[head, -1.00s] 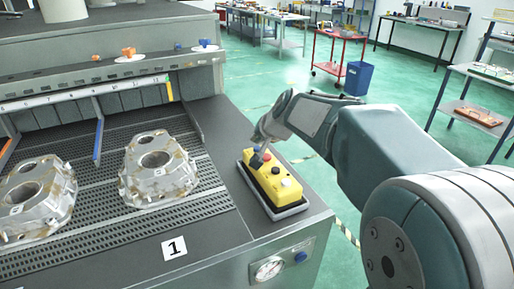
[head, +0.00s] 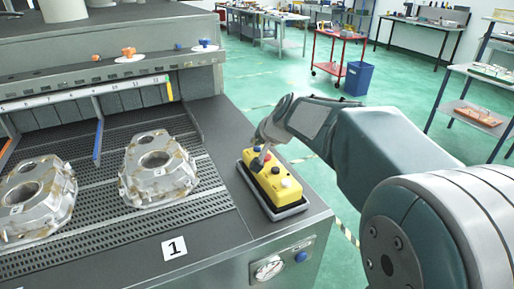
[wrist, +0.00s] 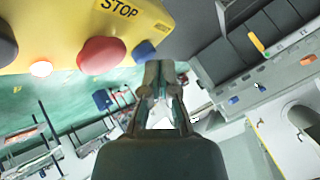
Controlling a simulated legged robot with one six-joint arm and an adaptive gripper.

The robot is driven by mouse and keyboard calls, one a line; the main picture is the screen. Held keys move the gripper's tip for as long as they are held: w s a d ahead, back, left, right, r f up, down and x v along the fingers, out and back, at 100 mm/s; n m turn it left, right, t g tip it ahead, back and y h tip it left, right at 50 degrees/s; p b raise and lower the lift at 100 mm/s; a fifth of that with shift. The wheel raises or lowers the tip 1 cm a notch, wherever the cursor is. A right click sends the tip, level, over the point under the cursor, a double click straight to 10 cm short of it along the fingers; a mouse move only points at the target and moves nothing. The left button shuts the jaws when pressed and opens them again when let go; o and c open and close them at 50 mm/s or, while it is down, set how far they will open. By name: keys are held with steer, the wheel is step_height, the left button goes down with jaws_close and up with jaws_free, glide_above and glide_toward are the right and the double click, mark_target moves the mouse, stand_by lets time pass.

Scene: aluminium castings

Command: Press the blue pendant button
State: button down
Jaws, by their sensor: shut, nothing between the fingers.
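The yellow pendant (head: 277,187) lies in a dark tray on the front right corner of the machine top. It also fills the upper left of the wrist view (wrist: 60,30), with a STOP label. Its blue button (wrist: 143,51) shows there at the pendant's end, beside a red button (wrist: 101,55). My gripper (head: 259,160) is over the far end of the pendant. In the wrist view its shut, empty fingers (wrist: 159,68) point up the picture, just right of the blue button. I cannot tell whether they touch the pendant.
Two aluminium castings lie on the slatted bed, the nearer one (head: 158,168) left of the pendant. Green floor is open beyond, with a blue bin (head: 358,78) and a red cart (head: 338,34).

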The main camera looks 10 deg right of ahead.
mark_target(258, 149)
steer(key=shift+f, duration=0.45)
stand_by(0.3)
steer(key=shift+r, duration=0.9)
steer(key=shift+r, duration=0.1)
steer(key=shift+r, duration=2.45)
steer(key=shift+s+a, duration=0.1)
steer(key=shift+s, duration=0.35)
steer(key=s+f+n+g+h, duration=0.1)
steer(key=s+f, duration=0.4)
steer(key=s, duration=1)
steer(key=s+f+n+g+h, duration=0.1)
steer(key=s+f+n, duration=0.3)
steer(key=s, duration=1)
steer(key=shift+s+f+n+g+h, duration=0.3)
steer(key=shift+s+f+g, duration=0.05)
steer(key=shift+f+g, duration=0.3)
